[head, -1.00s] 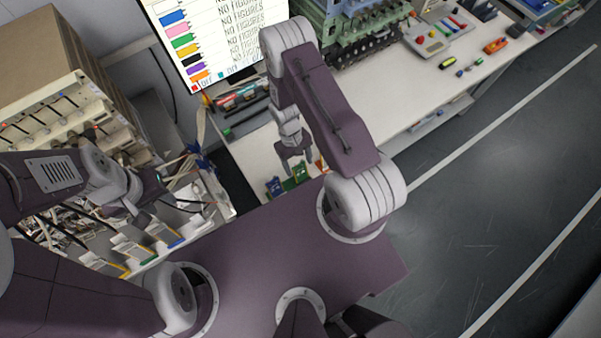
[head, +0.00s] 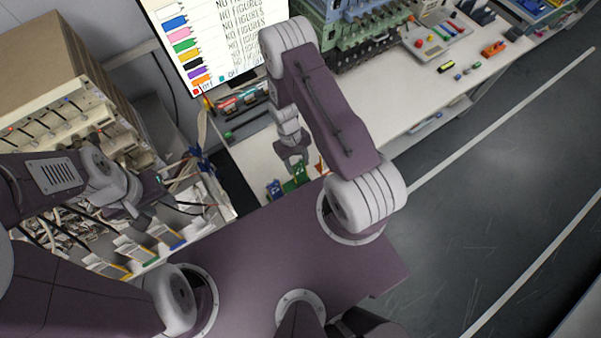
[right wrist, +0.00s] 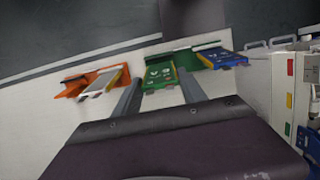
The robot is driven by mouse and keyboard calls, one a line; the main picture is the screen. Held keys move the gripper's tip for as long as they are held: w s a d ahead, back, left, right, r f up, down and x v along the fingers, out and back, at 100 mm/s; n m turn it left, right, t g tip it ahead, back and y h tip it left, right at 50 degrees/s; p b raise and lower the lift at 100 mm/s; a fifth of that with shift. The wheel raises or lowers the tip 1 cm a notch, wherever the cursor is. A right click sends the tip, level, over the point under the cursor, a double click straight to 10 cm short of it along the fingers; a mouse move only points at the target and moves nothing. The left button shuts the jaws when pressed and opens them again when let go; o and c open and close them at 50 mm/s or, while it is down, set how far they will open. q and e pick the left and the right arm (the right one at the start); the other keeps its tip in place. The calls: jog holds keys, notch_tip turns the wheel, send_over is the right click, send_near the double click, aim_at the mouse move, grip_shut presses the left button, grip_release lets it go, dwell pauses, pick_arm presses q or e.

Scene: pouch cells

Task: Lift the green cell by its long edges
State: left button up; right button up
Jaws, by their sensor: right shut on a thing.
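The green cell (right wrist: 159,75) is flat, with dark markings on its face, and lies between the two fingers of my right gripper (right wrist: 158,92) in the right wrist view. The fingers are shut on its two long edges. In the head view my right gripper (head: 293,160) is above the bench, with green (head: 297,178) at its fingertips. I cannot tell how far the cell is off its support. My left gripper (head: 130,200) is at the left by the rack, and its jaws are too unclear to read.
A blue cell (right wrist: 222,57) lies close on the right of the green one, by a green holder (right wrist: 180,48). An orange holder (right wrist: 76,88) with a pale cell (right wrist: 101,82) is on the left. A rack (head: 60,125) with cables stands at left. The bench (head: 400,120) has bare room.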

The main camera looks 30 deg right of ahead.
jog(key=p+v, duration=0.2)
jog(key=v, duration=0.2)
jog(key=shift+w+r+p, duration=0.15)
jog(key=shift+r+p, duration=0.15)
